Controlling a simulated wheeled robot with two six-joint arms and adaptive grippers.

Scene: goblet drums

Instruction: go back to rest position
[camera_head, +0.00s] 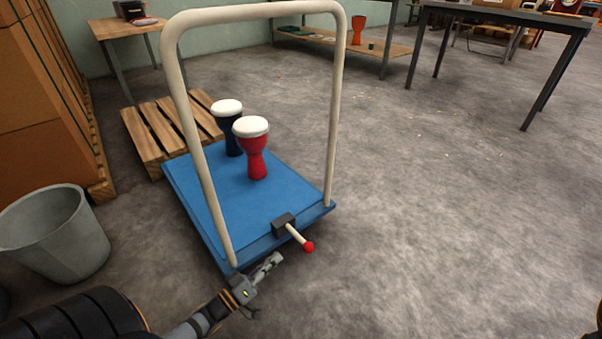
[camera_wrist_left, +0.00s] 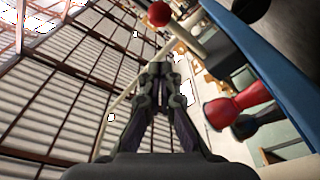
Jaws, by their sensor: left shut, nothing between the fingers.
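My left gripper (camera_head: 268,264) is at the near edge of a blue platform cart (camera_head: 207,199) in the head view, close to the foot of its cream handle (camera_head: 332,120). Its fingers (camera_wrist_left: 161,75) are shut and empty in the left wrist view. A red goblet drum (camera_head: 257,160) with a white head stands upright on the cart. A dark blue goblet drum (camera_head: 233,144) stands just behind it. Both drums also show sideways in the left wrist view, the red one (camera_wrist_left: 235,105) and the dark one (camera_wrist_left: 258,120). My right gripper is not in view.
A lever with a red knob (camera_head: 309,247) sticks out of the cart's near edge, close to my left gripper. A grey bin (camera_head: 56,232) stands at the left, by stacked boxes (camera_head: 38,90). A wooden pallet (camera_head: 150,143) lies behind the cart.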

